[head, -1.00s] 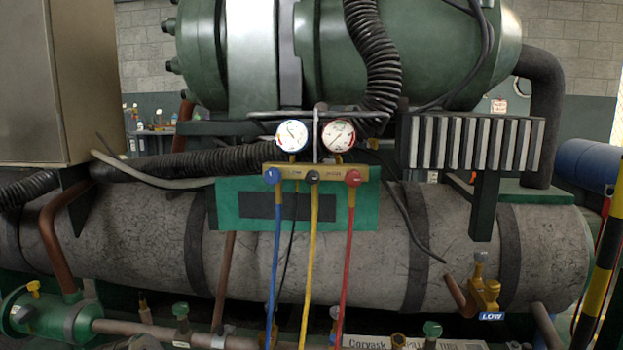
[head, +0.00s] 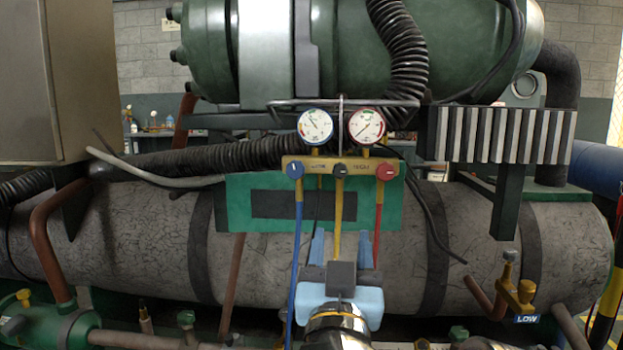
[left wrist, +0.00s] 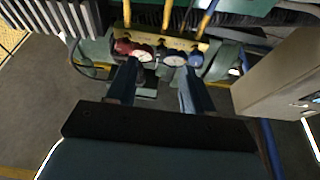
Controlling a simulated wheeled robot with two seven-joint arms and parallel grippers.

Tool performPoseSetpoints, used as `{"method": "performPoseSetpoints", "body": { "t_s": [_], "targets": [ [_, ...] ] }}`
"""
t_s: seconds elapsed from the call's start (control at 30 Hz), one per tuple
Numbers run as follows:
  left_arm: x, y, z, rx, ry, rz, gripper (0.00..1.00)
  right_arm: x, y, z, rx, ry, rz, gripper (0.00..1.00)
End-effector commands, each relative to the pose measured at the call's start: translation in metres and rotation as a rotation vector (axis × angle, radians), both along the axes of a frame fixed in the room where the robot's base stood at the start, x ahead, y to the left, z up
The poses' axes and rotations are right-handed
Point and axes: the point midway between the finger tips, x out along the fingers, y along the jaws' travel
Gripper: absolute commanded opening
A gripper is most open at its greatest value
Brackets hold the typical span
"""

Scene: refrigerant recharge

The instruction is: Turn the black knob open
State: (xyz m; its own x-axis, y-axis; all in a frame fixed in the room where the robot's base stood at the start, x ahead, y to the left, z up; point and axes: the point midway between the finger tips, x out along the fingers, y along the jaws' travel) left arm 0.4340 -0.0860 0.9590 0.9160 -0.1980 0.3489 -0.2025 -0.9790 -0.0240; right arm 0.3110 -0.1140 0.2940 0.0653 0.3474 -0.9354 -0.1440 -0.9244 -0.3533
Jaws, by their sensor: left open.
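The black knob (head: 340,170) sits in the middle of the yellow manifold block (head: 322,164), between a blue knob (head: 295,171) and a red knob (head: 386,172). My left gripper (head: 340,246) is open and empty, below the black knob in the head view and apart from it, in front of the hoses. In the left wrist view its two blue fingers (left wrist: 160,85) point toward the manifold, which appears upside down with the red knob (left wrist: 123,46) at left and the blue knob (left wrist: 195,58) at right. The black knob is too small to make out clearly there. My right gripper is not in view.
Two round gauges (head: 315,127) stand above the manifold. Blue, yellow and red hoses (head: 298,235) hang below it, close to the left gripper. A green plate (head: 240,205) and a large grey cylinder (head: 150,235) lie behind. A finned block (head: 500,133) is at right.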

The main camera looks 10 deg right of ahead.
Motion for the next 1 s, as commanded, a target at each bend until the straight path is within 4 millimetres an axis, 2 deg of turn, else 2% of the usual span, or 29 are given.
{"method": "performPoseSetpoints", "body": {
  "t_s": [0.03, 0.1, 0.23, 0.37, 0.7, 0.83, 1.0],
  "targets": [
    [-0.01, 0.001, 0.012, -0.023, -0.016, -0.001, 0.52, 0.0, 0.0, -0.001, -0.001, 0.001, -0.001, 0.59],
    [-0.016, 0.002, 0.021, -0.035, -0.026, 0.003, 0.52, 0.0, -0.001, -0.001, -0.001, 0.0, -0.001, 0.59],
    [-0.009, 0.001, 0.029, -0.041, -0.032, 0.009, 0.52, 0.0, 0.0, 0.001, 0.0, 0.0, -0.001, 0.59],
    [0.013, -0.003, 0.039, -0.038, -0.031, 0.009, 0.52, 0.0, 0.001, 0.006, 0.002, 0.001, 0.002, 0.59],
    [0.082, -0.017, 0.067, -0.037, -0.03, 0.007, 0.52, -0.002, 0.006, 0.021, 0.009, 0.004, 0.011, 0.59],
    [0.098, -0.02, 0.073, -0.038, -0.03, 0.007, 0.52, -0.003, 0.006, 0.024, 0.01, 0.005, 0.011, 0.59],
    [0.106, -0.023, 0.076, -0.037, -0.03, 0.004, 0.52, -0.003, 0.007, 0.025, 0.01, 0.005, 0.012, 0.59]
  ]
}}
